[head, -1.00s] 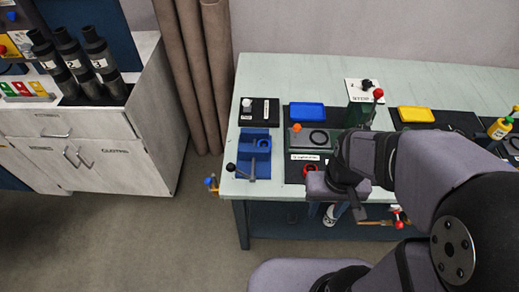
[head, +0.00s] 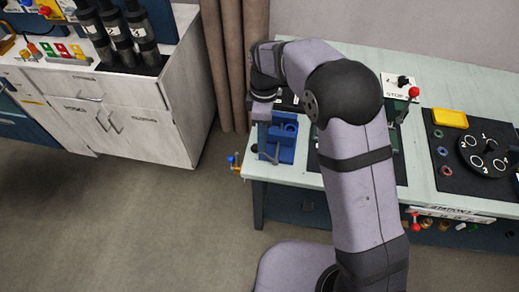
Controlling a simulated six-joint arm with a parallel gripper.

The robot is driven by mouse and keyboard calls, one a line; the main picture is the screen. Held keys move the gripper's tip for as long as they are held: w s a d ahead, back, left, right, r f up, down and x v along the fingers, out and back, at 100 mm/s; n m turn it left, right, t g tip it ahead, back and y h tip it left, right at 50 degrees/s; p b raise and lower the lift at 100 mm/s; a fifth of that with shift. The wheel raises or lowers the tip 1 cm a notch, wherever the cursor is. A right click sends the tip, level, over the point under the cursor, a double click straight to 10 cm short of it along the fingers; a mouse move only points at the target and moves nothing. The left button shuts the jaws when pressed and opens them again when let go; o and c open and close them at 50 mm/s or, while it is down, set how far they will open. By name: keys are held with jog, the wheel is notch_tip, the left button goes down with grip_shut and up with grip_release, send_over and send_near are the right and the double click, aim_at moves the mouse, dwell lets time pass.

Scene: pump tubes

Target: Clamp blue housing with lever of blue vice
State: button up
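The blue vice (head: 275,150) stands near the left front corner of the pale green bench. Its lever has a black knob (head: 254,148) at the vice's left side. A blue round-topped part (head: 291,128) sits at the back of the vice. It looks like the blue housing, but I cannot clearly tell it from the vice, which is the same blue. My gripper (head: 264,112) is above and just behind the vice, at its upper left. Its fingers are too small and hidden to tell open from shut, and contact with the vice or lever cannot be seen.
My arm covers the middle of the bench (head: 448,190). A yellow tray (head: 450,118) and a black numbered disc (head: 485,157) lie at the right. A white cabinet (head: 150,110) stands left across a floor gap.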

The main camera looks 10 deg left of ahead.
aim_at(264, 154)
jog(key=shift+a+f+n, duration=0.1)
jog(key=shift+a+n, duration=0.2)
jog(key=shift+a, duration=0.25)
jog(key=shift+s+d+f+p, duration=0.15)
jog(key=shift+f+p, duration=0.2)
jog(key=shift+f, duration=0.85)
jog(key=shift+s+a+f+p, duration=0.1)
jog(key=shift+s+f+p, duration=0.15)
jog(key=shift+f, duration=1)
jog(key=shift+s+d+f+p, duration=0.1)
jog(key=shift+f+p, duration=0.3)
jog(key=shift+f, duration=0.8)
jog(key=shift+c, duration=0.3)
grip_shut()
